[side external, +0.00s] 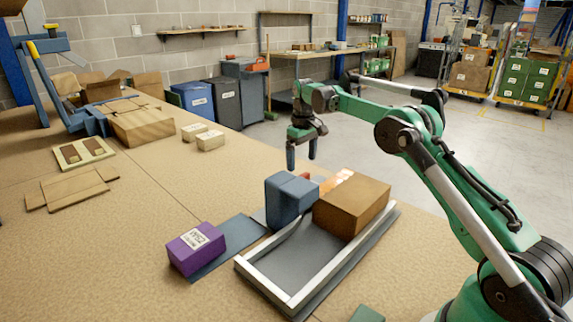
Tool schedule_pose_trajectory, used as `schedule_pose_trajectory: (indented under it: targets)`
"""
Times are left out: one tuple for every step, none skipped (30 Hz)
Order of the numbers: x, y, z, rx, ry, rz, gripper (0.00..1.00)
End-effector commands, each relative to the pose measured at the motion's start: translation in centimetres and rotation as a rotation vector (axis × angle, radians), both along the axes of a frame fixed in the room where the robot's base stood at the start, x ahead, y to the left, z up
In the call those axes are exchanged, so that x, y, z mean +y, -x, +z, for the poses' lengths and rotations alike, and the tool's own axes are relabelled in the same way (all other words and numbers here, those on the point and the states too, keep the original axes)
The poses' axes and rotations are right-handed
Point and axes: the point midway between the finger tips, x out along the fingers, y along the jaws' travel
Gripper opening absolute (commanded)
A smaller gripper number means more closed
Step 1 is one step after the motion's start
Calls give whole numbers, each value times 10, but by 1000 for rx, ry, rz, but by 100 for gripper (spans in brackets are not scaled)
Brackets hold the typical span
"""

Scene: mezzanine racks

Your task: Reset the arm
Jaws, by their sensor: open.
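My gripper (302,154) is at the end of my green arm, pointing down in the air above the far side of the grey tray. Its two fingers are apart and nothing shows between them. A blue box (290,199) stands below it at the tray's far left end. A brown box (352,205) sits in the right part of the tray (266,277), which has pale raised rims. A purple box (197,248) with a white label rests on a flat dark mat (236,238) left of the tray.
Bins (225,100) stand beyond the table edge. The table's middle is clear.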

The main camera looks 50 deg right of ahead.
Motion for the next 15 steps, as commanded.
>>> schedule_pose_trajectory:
  targets:
    - [0,0,1,0,0,0,92]
    - [0,0,1,0,0,0,92]
    - [0,0,1,0,0,0,92]
    - [0,0,1,0,0,0,92]
    - [0,0,0,0,0,0,92]
    - [0,0,0,0,0,0,92]
    - [0,0,1,0,0,0,92]
    - [1,0,1,-1,0,0,92]
    - [2,0,3,-4,2,1,92]
    - [3,0,5,-8,3,1,92]
    - [6,0,9,-14,5,2,92]
    - [10,0,14,-24,10,2,92]
    - [14,1,20,-36,14,2,92]
    - [19,2,26,-48,18,3,92]
    - [27,3,35,-68,25,4,92]
